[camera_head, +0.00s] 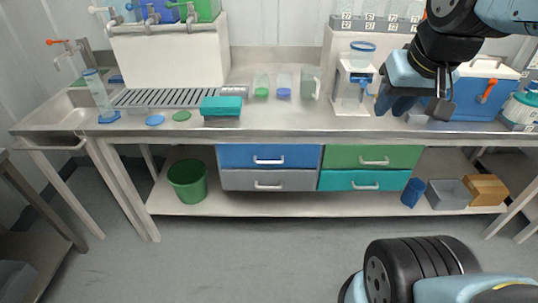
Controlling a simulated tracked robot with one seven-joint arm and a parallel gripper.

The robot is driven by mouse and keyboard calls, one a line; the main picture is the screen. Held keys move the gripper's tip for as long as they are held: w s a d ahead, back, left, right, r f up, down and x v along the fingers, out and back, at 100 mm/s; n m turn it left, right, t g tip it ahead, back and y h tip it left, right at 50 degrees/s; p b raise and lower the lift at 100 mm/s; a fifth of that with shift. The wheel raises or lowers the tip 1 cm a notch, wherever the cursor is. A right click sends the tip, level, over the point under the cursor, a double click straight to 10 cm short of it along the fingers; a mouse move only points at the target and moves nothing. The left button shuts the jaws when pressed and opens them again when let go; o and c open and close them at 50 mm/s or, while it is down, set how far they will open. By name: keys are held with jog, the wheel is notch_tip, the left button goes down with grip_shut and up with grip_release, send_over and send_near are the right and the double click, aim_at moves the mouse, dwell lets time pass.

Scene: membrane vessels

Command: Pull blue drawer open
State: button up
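The blue drawer (235,155) is the upper left of a block of drawers under the counter. Its front looks flush with the grey drawer below it, so it appears shut. Its pale bar handle (268,161) sits at the middle of the front and is unobstructed. My gripper (398,106) hangs at the upper right, above the counter, well up and to the right of the blue drawer. It is apart from the drawer handle. Its fingers are small and dark against the blue box behind, so their opening is unclear.
Grey (235,180), green (345,156) and teal (335,181) drawers adjoin the blue one. A green bin (188,181) stands left on the lower shelf. The counter edge (290,138) overhangs the drawers. Open floor (230,250) lies in front.

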aim_at(274, 163)
jog(key=w+a+f+m+g+y, duration=0.25)
jog(key=w+a+f+y, duration=0.3)
jog(key=w+f, duration=0.45)
jog(key=w+a+f+m+g+y, duration=0.1)
jog(key=w+a+f+g+y, duration=0.4)
jog(key=w+f, duration=0.45)
jog(key=w+d+f+m+t+y, duration=0.15)
jog(key=w+f+m+t, duration=0.3)
jog(key=f, duration=0.75)
jog(key=w+f+m+t+y, duration=0.25)
jog(key=w+f, duration=0.35)
jog(key=f, duration=0.5)
jog(key=shift+t, duration=0.45)
jog(key=x, duration=1.3)
jog(key=shift+a+f, duration=0.1)
jog(key=shift+f, duration=0.15)
grip_shut()
